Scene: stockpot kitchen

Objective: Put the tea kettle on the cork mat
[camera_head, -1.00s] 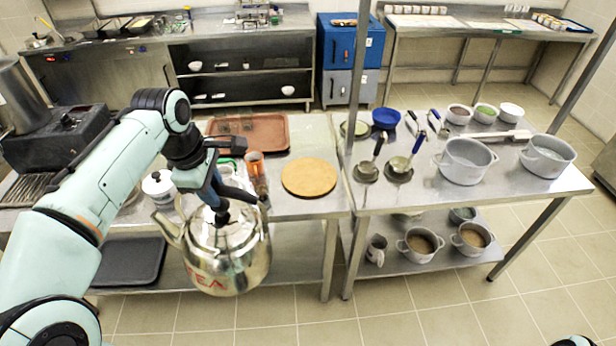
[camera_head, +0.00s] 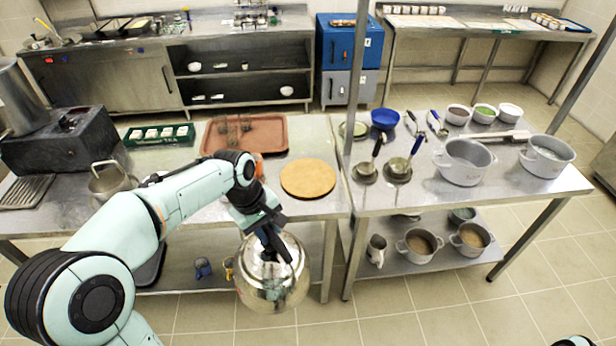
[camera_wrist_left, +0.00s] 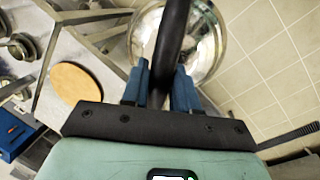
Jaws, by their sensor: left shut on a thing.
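The shiny metal tea kettle (camera_head: 272,284) hangs from my left gripper (camera_head: 270,246), in front of the table's front edge and over the floor. In the left wrist view my left gripper (camera_wrist_left: 160,88) is shut on the dark handle, with the kettle's metal body (camera_wrist_left: 205,45) beyond it. The round cork mat (camera_head: 308,178) lies bare on the table, behind and a little right of the kettle. It also shows in the left wrist view (camera_wrist_left: 77,84). My right gripper is not in view.
A brown tray (camera_head: 268,138) lies behind the mat. The right-hand table holds ladles (camera_head: 398,170), a blue bowl (camera_head: 385,118) and a grey pot (camera_head: 464,162). A metal post (camera_head: 355,80) rises right of the mat. A green crate (camera_head: 158,135) stands at the left.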

